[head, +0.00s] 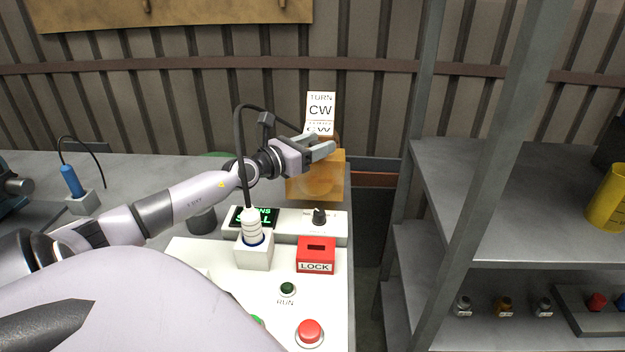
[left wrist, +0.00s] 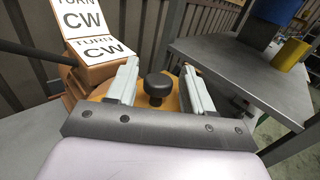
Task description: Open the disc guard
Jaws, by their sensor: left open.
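The disc guard (head: 328,180) is a translucent amber cover at the back of the white machine, below a "TURN CW" sign (head: 320,108). In the left wrist view the orange guard (left wrist: 172,100) carries a round black knob (left wrist: 157,86). My left gripper (head: 326,147) is over the top of the guard. In the left wrist view its two fingers (left wrist: 157,76) are apart, one on each side of the knob, with gaps visible. I cannot tell how far the fingertips are above the guard. My right gripper is not in view.
The white panel has a red LOCK block (head: 316,254), a red button (head: 309,331), a green RUN button (head: 287,289), a small dial (head: 319,216) and a cabled white plug (head: 252,226). A metal shelf (head: 480,200) stands to the right across a gap.

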